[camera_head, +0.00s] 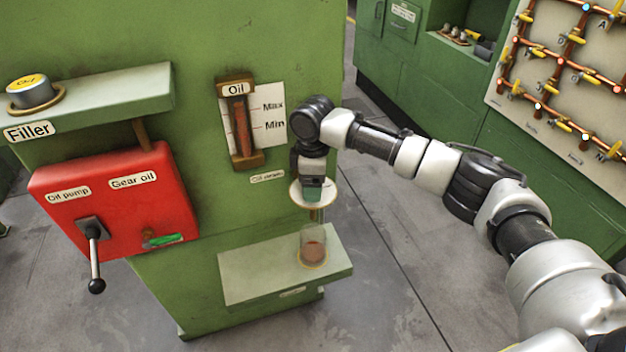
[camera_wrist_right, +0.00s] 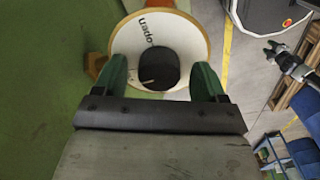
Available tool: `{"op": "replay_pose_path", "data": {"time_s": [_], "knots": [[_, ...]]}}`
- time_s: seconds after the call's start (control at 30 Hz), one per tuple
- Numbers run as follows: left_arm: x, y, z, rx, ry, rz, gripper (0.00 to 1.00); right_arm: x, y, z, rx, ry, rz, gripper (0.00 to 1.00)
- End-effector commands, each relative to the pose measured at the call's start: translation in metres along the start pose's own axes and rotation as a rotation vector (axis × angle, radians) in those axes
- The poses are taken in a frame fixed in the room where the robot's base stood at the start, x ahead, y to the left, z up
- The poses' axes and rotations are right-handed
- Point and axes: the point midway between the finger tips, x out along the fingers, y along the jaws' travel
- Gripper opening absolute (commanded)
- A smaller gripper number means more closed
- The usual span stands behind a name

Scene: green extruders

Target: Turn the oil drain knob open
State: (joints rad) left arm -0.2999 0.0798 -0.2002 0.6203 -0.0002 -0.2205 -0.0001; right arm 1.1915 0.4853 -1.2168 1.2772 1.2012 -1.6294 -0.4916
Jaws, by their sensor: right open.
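The oil drain knob is a dark round knob (camera_wrist_right: 156,68) on a white round dial plate (camera_wrist_right: 190,40) marked "open" in the right wrist view. The plate's rim also shows in the head view (camera_head: 331,194), beside the "Oil drain" label (camera_head: 267,176) on the green machine. My right gripper (camera_head: 312,194) is at the dial. Its two green fingers (camera_wrist_right: 160,80) stand apart, one on each side of the knob in the picture. I cannot tell whether they touch it. The gripper hides the knob in the head view.
A glass with brown liquid (camera_head: 313,252) stands on the pale green shelf (camera_head: 245,285) below the dial. The oil gauge (camera_head: 240,125) and a red box with a lever (camera_head: 115,200) are to the left. A pipe panel (camera_head: 560,80) stands back right. Open floor lies between.

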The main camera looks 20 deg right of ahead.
Motion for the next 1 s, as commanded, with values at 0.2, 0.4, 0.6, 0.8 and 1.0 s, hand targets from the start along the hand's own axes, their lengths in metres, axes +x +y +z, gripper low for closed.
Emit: {"op": "replay_pose_path", "data": {"time_s": [0.2,0.4,0.6,0.8,1.0], "knots": [[0.0,0.0,0.0,0.0,0.0,0.0,0.43,0.002,0.0,0.0,0.0,0.0,0.0,0.72],[0.0,0.0,0.0,0.0,0.001,0.0,0.43,0.001,0.0,0.0,0.0,0.0,0.0,0.5],[0.0,0.0,-0.001,0.0,0.001,0.0,0.43,0.001,0.0,0.0,0.0,0.0,0.0,0.23],[-0.005,0.0,-0.001,0.0,0.001,0.0,0.43,0.0,0.0,0.0,0.014,0.0,-0.001,0.22],[-0.025,0.0,-0.003,0.0,0.001,0.0,0.43,-0.004,-0.001,0.0,0.09,0.0,-0.004,0.22]]}}
